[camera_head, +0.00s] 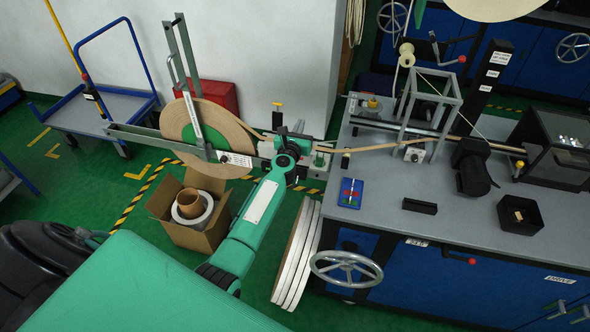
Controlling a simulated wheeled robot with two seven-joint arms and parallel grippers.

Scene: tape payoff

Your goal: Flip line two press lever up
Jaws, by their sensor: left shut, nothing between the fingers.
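I cannot tell for certain which part is the line two press lever. A lever with a red ball end (461,59) sticks out beside the metal frame at the back of the bench. A small lever with an orange knob (519,165) stands on the right part of the bench. My left gripper (298,127) is shut and empty, at the end of the green arm beside the tape reel (204,138) and its payoff stand. A yellow-topped post (277,107) stands just left of it. It is far from both levers. My right gripper is not in view.
The grey bench (385,215) carries a motor (474,170), a black open box (519,215) and a blue tray (350,192). A handwheel (346,268) juts from its front, near white discs (296,258). A cardboard box (190,235) and a blue cart (75,118) stand left.

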